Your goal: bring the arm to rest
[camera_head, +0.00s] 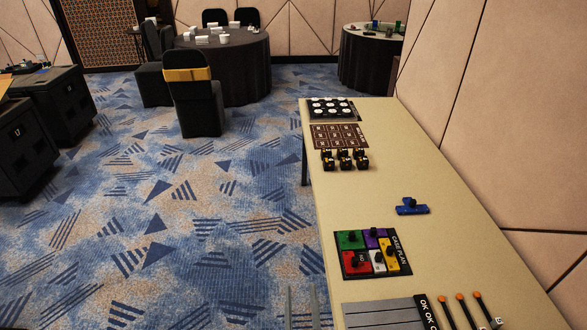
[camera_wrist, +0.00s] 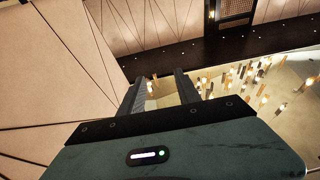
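My gripper (camera_head: 301,304) shows at the bottom of the head view as two thin grey fingers, beside the left edge of the long table. In the wrist view my gripper (camera_wrist: 162,88) has its two dark fingers apart with nothing between them. The wrist camera looks up past the fingers at the wall and the ceiling with hanging lights. The rest of my arm is out of view.
The long beige table (camera_head: 440,250) holds a colored block board (camera_head: 365,273), a blue piece (camera_head: 411,207), several small dark-and-gold items (camera_head: 344,160), a brown card (camera_head: 338,136), a grey striped panel (camera_head: 384,314) and orange-tipped sticks (camera_head: 462,298). Open carpet (camera_head: 200,230) lies left.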

